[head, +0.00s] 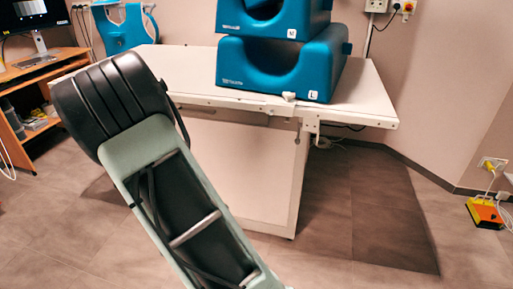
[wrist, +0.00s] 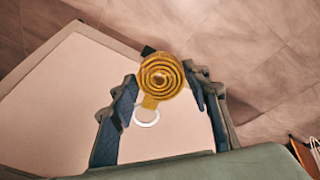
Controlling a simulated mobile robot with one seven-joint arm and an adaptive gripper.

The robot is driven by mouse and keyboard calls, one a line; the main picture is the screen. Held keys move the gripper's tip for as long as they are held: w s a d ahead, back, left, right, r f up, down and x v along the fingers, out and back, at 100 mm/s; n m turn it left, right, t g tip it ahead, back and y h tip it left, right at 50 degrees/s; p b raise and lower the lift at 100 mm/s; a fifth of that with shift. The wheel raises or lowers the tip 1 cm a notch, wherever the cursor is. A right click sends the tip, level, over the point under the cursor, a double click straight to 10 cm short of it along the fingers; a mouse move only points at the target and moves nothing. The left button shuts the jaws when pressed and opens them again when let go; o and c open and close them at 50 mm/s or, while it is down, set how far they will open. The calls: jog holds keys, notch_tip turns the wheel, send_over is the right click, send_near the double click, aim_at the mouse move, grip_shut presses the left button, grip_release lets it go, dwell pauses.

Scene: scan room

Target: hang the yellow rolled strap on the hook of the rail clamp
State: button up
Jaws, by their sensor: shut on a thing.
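The yellow rolled strap (wrist: 162,76) shows in the wrist view as a flat spiral coil with a short tail and a pale ring (wrist: 146,117). My gripper (wrist: 160,84) is shut on the coil, which sits between its fingertips. In the head view my own arm fills the centre left, and the gripper and strap are hidden. A small white fitting (head: 289,96) sits on the front rail of the white table. A pale bracket (head: 312,127) hangs below the rail near the right corner. I cannot tell which is the rail clamp, and its hook is not clear.
The white table (head: 190,66) carries stacked blue cushions (head: 275,67) marked M and L. A wooden desk (head: 30,68) with a monitor stands at the far left. A yellow-and-red box (head: 485,212) lies on the floor at right.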

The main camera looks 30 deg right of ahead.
jog(key=s+d+r+m+t+h+p, duration=0.1)
jog(key=d+r+t+h, duration=0.15)
jog(key=d, duration=0.55)
jog(key=d+r+t+h+p, duration=0.1)
jog(key=d+t+h, duration=0.3)
jog(key=d, duration=0.3)
jog(key=s+d+r+m+t+h, duration=0.1)
jog(key=s+d+r+h, duration=0.1)
jog(key=s+d+r, duration=0.4)
jog(key=s+d+r+m+t+h, duration=0.1)
jog(key=s+d+r+h, duration=0.25)
jog(key=r, duration=0.45)
jog(key=w+d+f+b, duration=0.1)
jog(key=w+d+f, duration=0.1)
jog(key=w+d, duration=0.4)
jog(key=shift+d+y, duration=0.3)
jog(key=shift+d, duration=0.25)
